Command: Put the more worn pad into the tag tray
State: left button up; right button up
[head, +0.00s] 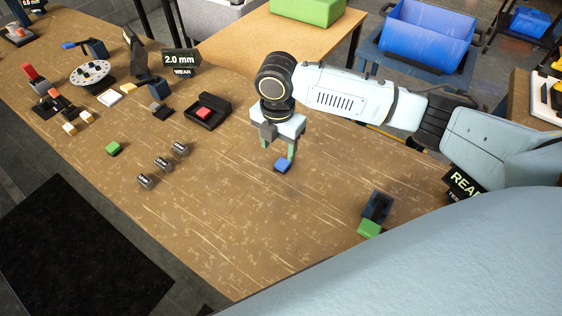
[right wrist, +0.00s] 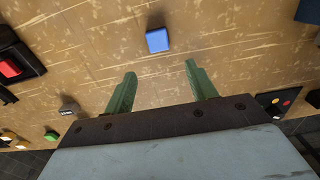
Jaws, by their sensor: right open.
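My right gripper (head: 278,149) is open and empty, pointing down over the table. A small blue block (head: 283,166) lies on the table just below its fingertips. In the right wrist view the blue block (right wrist: 157,40) lies beyond the fingertips (right wrist: 160,70), not between them. A red block (head: 205,113) sits in a black tray (head: 215,121) left of the gripper; the same red block (right wrist: 10,68) shows at the wrist view's left edge. I cannot tell which items are the pads, which is more worn, or which holder is the tag tray. My left gripper is not in view.
Several dark labelled pieces (head: 162,163) and a green block (head: 113,148) lie left. A dark holder (head: 376,206) and another green block (head: 369,229) are at the right. A "2.0 mm WEAR" sign (head: 181,58) stands at the back. The front middle is clear.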

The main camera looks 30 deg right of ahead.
aim_at(280, 166)
notch_tip(280, 166, down, 3)
jog(key=shift+w, duration=0.15)
jog(key=f, duration=0.5)
jog(key=shift+d, duration=0.2)
jog(key=c, duration=1.1)
